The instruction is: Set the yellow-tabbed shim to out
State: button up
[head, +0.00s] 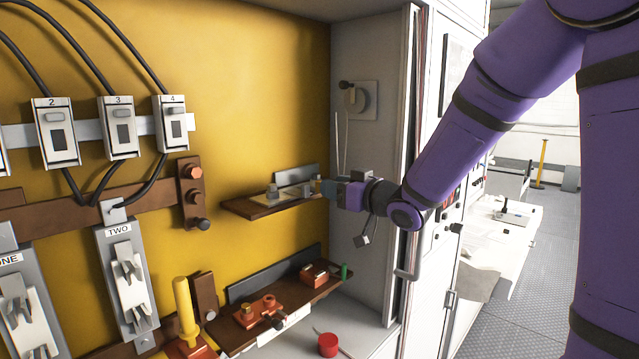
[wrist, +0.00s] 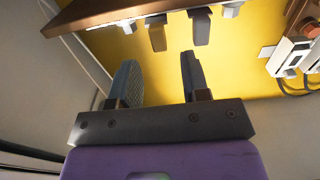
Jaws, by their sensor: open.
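My gripper (head: 328,187) is at the right end of a small brown shelf (head: 240,209) on the yellow panel. In the wrist view my gripper (wrist: 158,66) is open, with nothing between its fingers. A tan-yellow tab (wrist: 156,34), which looks like the yellow-tabbed shim, sits just beyond the fingertips, roughly in line with the gap and apart from them. A darker grey-brown tab (wrist: 201,27) is to its right, ahead of the right finger. In the head view the pieces on the shelf are small, and I cannot tell which is the yellow-tabbed shim.
The cabinet's side wall, with a rotary switch (head: 357,99), stands close to my arm. A lower shelf (head: 235,336) holds an orange-brown block (head: 314,275) and a green peg (head: 344,270). A red round piece (head: 327,344) lies below. Numbered switches and a yellow handle (head: 184,305) are left.

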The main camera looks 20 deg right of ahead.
jog(key=shift+x, duration=2.6)
jog(key=shift+c, duration=0.4)
grip_shut()
